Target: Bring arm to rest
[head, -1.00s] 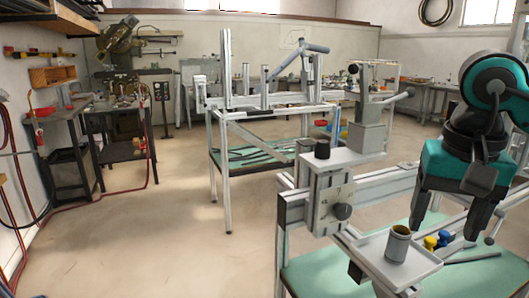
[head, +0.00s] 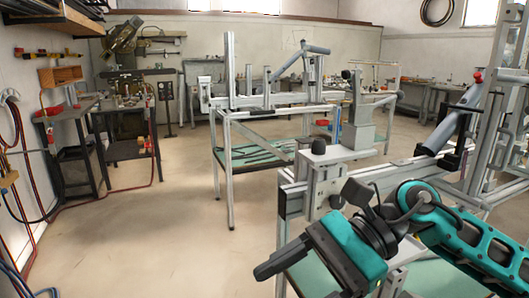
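My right gripper (head: 308,281) is in the lower middle of the head view, with its teal body tilted and its arm coming in from the lower right. One dark finger points left, clear of the other side of the teal body. The second finger is mostly cut off at the bottom edge. Nothing shows between the fingers. The gripper shows in front of the jig's grey clamp block (head: 322,190) and hides the small tray seen there before. My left gripper is not in view.
A grey frame jig (head: 292,200) with a green lower shelf stands close behind the arm. An aluminium upright frame (head: 492,140) stands at the right. A second frame table (head: 226,170) stands farther back. Open floor (head: 150,240) lies to the left.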

